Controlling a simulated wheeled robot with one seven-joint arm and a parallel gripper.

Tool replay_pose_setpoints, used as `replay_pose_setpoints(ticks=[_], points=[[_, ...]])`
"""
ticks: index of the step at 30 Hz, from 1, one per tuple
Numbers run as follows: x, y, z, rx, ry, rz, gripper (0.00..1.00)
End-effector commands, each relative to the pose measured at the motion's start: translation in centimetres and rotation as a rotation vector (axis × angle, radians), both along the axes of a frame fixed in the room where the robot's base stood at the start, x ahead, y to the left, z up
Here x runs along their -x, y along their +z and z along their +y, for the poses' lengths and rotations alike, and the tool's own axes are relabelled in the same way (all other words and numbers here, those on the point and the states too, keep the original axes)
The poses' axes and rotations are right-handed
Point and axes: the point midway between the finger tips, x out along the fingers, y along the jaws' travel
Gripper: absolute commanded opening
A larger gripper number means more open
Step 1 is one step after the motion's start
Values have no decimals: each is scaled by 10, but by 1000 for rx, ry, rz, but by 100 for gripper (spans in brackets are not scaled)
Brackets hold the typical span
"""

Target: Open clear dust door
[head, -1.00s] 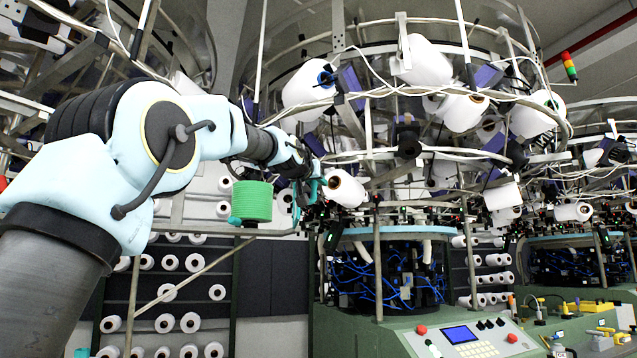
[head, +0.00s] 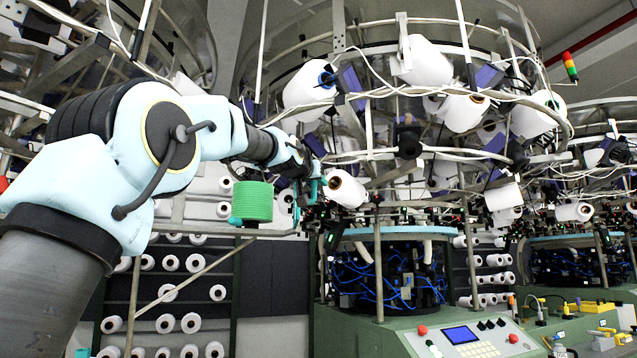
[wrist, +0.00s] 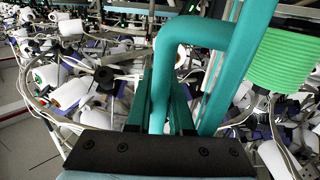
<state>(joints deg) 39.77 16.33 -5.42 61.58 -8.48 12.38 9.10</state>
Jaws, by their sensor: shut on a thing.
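My gripper (wrist: 162,88) is shut on a teal bent handle (wrist: 203,30) in the wrist view. One dark green finger is on each side of the handle's lower leg. The handle bends at the top to the right and meets a long teal bar (wrist: 236,70). No clear panel of the dust door can be made out behind them. In the head view my gripper (head: 308,188) is small and partly hidden at the end of my arm, by teal parts left of the knitting machine (head: 390,275).
A green ribbed spool (head: 252,202) hangs left of my gripper and also shows close by in the wrist view (wrist: 284,58). White yarn cones (head: 345,188), rails and cables crowd the space right and above. A control panel (head: 468,340) is below right.

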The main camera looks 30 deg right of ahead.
Motion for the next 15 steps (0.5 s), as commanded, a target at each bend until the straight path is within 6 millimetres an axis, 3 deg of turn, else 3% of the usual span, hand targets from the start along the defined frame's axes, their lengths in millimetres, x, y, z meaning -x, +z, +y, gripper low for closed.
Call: replay_pose_setpoints(ticks=[2,3,4,15], points=[[-5,3,5,4,12,-8,0],[-5,3,5,4,12,-8,24],[-5,3,5,4,11,-6,28],[3,3,6,4,10,-10,29]])
